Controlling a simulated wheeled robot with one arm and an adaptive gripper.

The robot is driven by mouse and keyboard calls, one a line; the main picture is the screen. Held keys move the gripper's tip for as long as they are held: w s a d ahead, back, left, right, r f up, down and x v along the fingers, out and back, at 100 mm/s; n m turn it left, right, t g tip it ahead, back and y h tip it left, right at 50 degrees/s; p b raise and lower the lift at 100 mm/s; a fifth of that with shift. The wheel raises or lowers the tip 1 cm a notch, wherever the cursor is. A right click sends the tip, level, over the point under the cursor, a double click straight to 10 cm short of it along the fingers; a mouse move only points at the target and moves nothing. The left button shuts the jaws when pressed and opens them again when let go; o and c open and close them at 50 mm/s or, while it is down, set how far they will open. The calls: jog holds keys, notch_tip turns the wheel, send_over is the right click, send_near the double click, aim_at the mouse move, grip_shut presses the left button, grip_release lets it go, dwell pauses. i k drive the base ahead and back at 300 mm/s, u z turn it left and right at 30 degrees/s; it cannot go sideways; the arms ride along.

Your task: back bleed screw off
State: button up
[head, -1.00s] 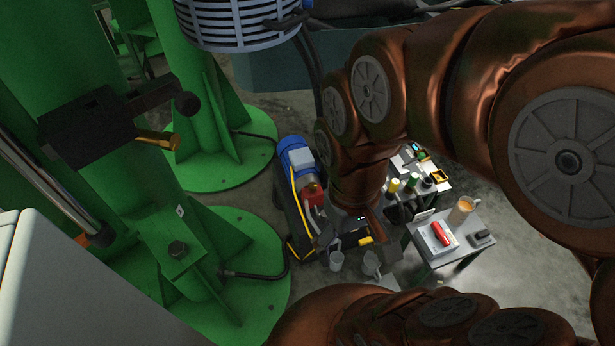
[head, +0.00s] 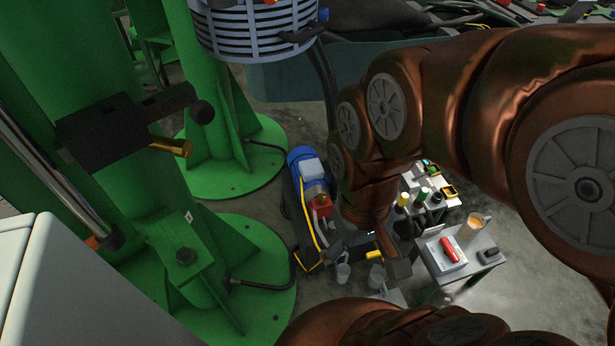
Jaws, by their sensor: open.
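A brass-coloured screw-like fitting (head: 172,147) sticks out of a black block (head: 100,134) on the green column at the left. I cannot tell whether it is the back bleed screw; no other part is clearly that screw. My gripper (head: 392,262) is at the lower end of my copper arm, small and partly hidden by the wrist. It is open, pointing down, with no object visible in it. It is well to the right of the black block and appears above the floor near the small grey table.
Green columns (head: 223,115) with wide feet fill the left. A blue-motor pump unit (head: 308,172) stands on the floor in the middle. A small grey table (head: 440,268) holds a red item (head: 449,250) and a mug (head: 472,228). A ribbed grey cylinder (head: 255,35) hangs at the top.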

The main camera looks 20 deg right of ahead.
aim_at(322, 197)
jog(key=u, duration=0.05)
jog(key=k, duration=1.1)
jog(key=z, duration=0.7)
jog(key=i, duration=0.75)
jog(key=u, duration=0.45)
jog(key=i, duration=0.8)
jog(key=u, duration=0.8)
